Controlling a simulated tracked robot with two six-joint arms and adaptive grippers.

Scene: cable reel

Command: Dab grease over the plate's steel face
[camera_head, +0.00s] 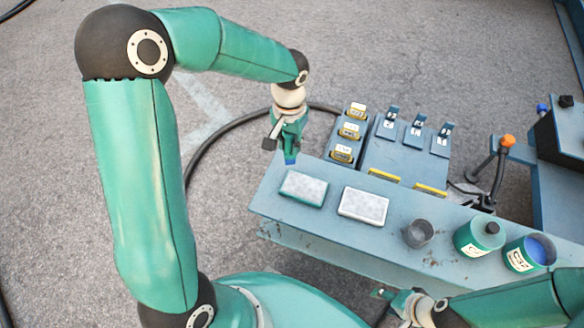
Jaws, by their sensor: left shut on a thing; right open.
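Two plates with speckled grey faces lie on the blue-grey bench (330,240): a green-edged plate (304,188) and a white-edged plate (364,205). My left gripper (289,148) is above the bench's far left edge, behind the green-edged plate. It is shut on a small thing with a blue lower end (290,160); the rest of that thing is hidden. A green tin (477,238) with a dark knob on top and a tin with blue contents (528,253) stand at the right, both labelled. My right gripper (392,303) is open at the bottom, in front of the bench.
A dark grey cup (418,233) stands between the plates and tins. Behind the bench are yellow-labelled blocks (350,130) and a panel with several switches (414,133). An orange-knobbed lever (507,142) rises at the right. A black cable (215,140) curves over the ground.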

